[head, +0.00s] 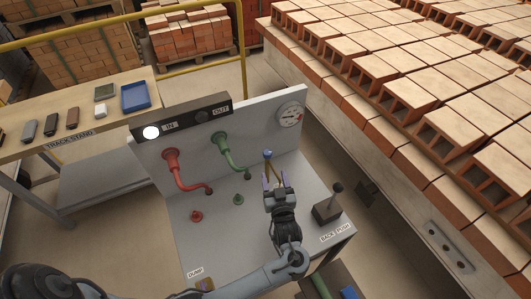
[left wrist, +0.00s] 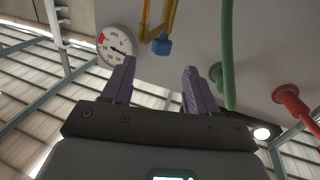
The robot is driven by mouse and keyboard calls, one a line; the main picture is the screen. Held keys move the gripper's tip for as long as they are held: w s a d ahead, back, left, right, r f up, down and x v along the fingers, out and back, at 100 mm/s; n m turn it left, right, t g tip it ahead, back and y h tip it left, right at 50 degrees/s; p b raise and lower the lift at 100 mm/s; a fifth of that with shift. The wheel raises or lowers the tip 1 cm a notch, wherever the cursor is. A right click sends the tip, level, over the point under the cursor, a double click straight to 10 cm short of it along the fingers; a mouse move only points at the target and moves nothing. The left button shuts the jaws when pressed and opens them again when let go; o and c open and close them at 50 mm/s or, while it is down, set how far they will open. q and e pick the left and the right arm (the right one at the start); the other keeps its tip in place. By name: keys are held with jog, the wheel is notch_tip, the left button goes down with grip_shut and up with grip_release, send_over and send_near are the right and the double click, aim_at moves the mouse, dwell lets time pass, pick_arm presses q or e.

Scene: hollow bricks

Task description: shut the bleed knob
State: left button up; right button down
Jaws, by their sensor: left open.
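The blue knob (head: 267,153) sits at the end of a thin brass pipe on the grey valve panel. I take it for the bleed knob; no label on it is readable. In the left wrist view the knob (left wrist: 161,46) hangs just beyond the fingertips, roughly centred between them. My left gripper (head: 274,180) is open, its purple fingers pointing at the knob and apart from it. The fingers also show in the left wrist view (left wrist: 159,70), with nothing between them. My right gripper is not in view.
A red pipe (head: 180,176) and a green pipe (head: 224,152) stand left of the gripper. A gauge (head: 290,115) is on the back panel. A lever box (head: 327,208) stands close on the right. Brick stacks (head: 420,120) and a side table (head: 75,95) flank the bench.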

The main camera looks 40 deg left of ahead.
aim_at(268, 157)
pick_arm(q)
jog(key=shift+y, duration=0.3)
jog(key=x, duration=1.1)
jog(key=shift+s, duration=0.1)
jog(key=c, duration=0.9)
jog(key=shift+c, duration=0.2)
